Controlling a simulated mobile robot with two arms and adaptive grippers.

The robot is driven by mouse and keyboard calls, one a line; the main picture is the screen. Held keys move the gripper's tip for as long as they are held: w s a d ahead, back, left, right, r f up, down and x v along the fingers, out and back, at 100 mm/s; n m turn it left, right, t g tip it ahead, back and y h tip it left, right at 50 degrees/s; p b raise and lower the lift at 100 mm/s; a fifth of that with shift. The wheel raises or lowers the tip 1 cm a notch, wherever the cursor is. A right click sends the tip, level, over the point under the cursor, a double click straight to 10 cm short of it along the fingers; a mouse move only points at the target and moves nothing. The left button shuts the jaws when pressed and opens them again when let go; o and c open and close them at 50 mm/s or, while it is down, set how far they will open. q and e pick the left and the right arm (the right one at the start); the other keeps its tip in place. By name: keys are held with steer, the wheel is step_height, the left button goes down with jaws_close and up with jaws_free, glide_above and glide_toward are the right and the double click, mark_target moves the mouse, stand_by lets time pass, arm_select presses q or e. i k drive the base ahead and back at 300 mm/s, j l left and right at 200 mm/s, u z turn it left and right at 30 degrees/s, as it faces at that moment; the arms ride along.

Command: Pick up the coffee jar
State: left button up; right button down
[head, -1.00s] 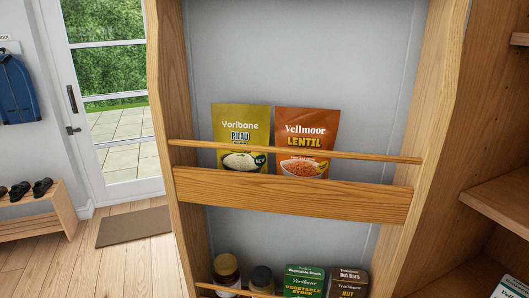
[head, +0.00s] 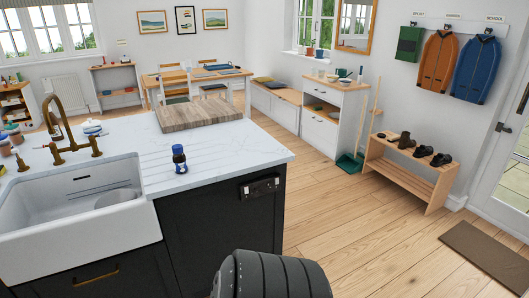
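No coffee jar that I can make out is in the head view now. A small dark bottle with a blue and white label (head: 179,160) stands upright on the white worktop (head: 240,153) near its front edge; I cannot read its label. Neither of my grippers is in view. A dark ribbed part of my own arm shows at the bottom middle, with no fingers visible.
A white sink (head: 90,225) with a brass tap (head: 55,125) is at left. A wooden board (head: 198,112) lies on the worktop. A shoe bench (head: 408,170) and doormat (head: 488,255) are at right. Open wooden floor (head: 370,240) lies between.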

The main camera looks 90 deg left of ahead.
mark_target(179, 158)
steer(key=u, duration=3.4)
